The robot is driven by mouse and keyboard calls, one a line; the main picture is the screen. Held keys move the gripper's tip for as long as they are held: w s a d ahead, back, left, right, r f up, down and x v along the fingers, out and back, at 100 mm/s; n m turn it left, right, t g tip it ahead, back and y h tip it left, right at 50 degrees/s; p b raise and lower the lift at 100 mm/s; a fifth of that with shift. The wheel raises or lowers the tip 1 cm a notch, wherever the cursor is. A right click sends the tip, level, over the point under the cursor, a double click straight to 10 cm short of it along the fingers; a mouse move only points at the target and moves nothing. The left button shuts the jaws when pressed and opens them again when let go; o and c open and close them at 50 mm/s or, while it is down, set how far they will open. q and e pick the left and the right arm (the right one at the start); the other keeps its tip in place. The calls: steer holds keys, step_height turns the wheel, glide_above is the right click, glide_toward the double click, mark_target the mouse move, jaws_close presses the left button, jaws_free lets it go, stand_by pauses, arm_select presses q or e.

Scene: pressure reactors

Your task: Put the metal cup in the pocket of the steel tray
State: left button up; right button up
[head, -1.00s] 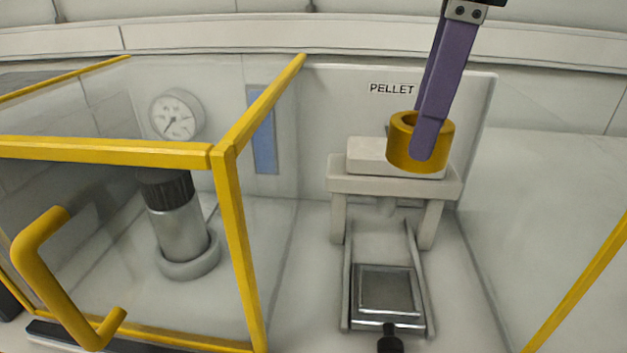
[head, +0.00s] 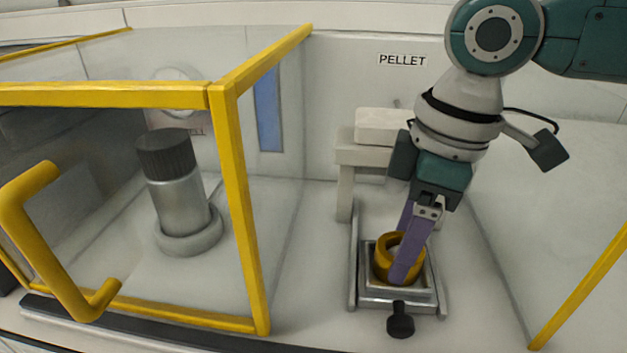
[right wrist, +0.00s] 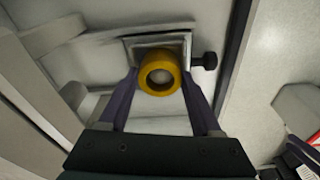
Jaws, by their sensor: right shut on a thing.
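The metal cup (head: 384,262) is a short, brass-yellow, thick-walled ring-like cup. It stands about upright over the square pocket of the steel tray (head: 435,295). My right gripper (head: 404,270) comes down from above and is shut on the cup. In the right wrist view the cup (right wrist: 160,74) sits between the two purple fingers, over the tray (right wrist: 183,46). Whether the cup's base touches the pocket floor cannot be told. The near finger hides part of the cup. My left gripper is not in view.
The tray slides on rails in front of a white press (head: 375,150) under the PELLET label. A black knob (head: 400,322) sticks out at the tray's front. At left stands a clear yellow-framed enclosure (head: 232,200) with a steel cylinder (head: 180,205) inside. The bench right of the tray is clear.

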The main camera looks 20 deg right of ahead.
steer(key=o, duration=1.5)
steer(key=shift+f, duration=0.1)
